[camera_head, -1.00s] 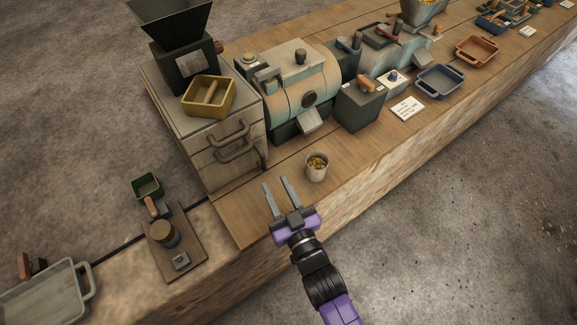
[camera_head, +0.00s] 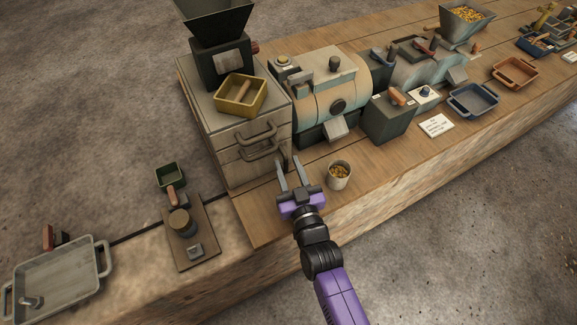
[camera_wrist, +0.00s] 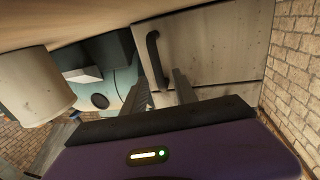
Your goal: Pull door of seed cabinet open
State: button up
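The seed cabinet (camera_head: 225,158) is a worn pale box on the left of the wooden bench. Its front shows two dark bar handles, an upper handle (camera_head: 255,133) and a lower handle (camera_head: 262,150). The front looks closed. My gripper (camera_head: 288,161) is open and empty, its two fingers pointing at the cabinet's front near the lower right corner. In the wrist view, a dark curved handle (camera_wrist: 154,62) stands out from the pale panel (camera_wrist: 215,50), ahead of my open fingers (camera_wrist: 159,83). The fingers appear apart from it.
A cup of seeds (camera_head: 339,176) stands close right of my gripper. A yellow tray (camera_head: 241,107) and dark hopper (camera_head: 220,62) sit on the cabinet. A round drum machine (camera_head: 318,100) stands to its right. A small board (camera_head: 190,245) lies left.

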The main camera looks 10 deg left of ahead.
grip_shut()
dwell(1.3)
